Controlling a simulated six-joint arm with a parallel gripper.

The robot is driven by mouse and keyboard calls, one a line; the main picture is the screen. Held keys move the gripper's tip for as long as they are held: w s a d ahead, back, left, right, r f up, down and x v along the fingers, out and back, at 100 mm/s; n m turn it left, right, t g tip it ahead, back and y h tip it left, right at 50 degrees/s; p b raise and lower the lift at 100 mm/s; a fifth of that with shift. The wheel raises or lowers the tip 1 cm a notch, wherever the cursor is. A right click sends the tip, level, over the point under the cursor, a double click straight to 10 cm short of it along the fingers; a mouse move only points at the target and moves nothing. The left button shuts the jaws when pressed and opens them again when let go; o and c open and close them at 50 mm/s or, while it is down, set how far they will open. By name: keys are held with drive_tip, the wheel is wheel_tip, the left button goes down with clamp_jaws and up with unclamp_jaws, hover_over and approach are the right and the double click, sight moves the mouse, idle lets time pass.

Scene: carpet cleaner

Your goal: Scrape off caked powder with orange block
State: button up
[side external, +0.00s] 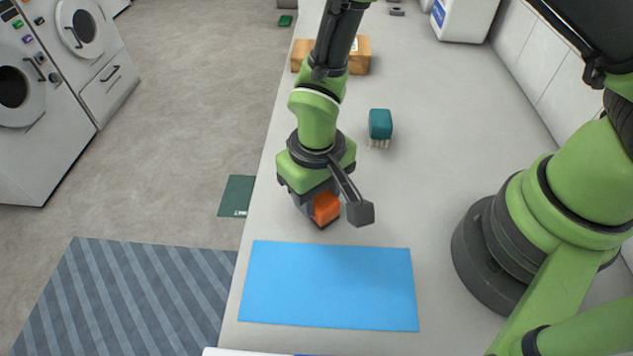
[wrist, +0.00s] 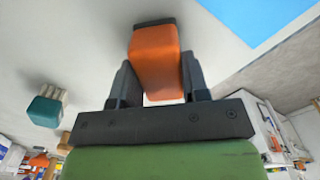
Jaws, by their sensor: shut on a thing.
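The orange block (side external: 326,208) is in my gripper (side external: 318,215), just behind the far edge of the blue mat in the side external view. In the wrist view the orange block (wrist: 157,60) sits between the two dark fingers of my gripper (wrist: 157,82), which is shut on it. The blue mat (side external: 330,285) lies flat on the grey counter. No caked powder can be made out on it. A corner of the mat (wrist: 250,20) shows at the top right of the wrist view.
A teal brush (side external: 380,124) with pale bristles stands on the counter (side external: 430,130) behind my gripper; it also shows in the wrist view (wrist: 45,110). A wooden block (side external: 360,58) and a white container (side external: 463,18) are farther back. The counter's left edge drops to the floor.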

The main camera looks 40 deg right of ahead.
drive_tip(key=shift+w+d+f, duration=0.15)
drive_tip(key=shift+w+d, duration=2.05)
drive_tip(key=shift+s+a, duration=2.25)
drive_tip(key=shift+a, duration=0.05)
drive_tip(key=shift+s+a, duration=0.2)
drive_tip(key=shift+d+r, duration=0.1)
drive_tip(key=shift+r, duration=4)
drive_tip(key=shift+f, duration=0.25)
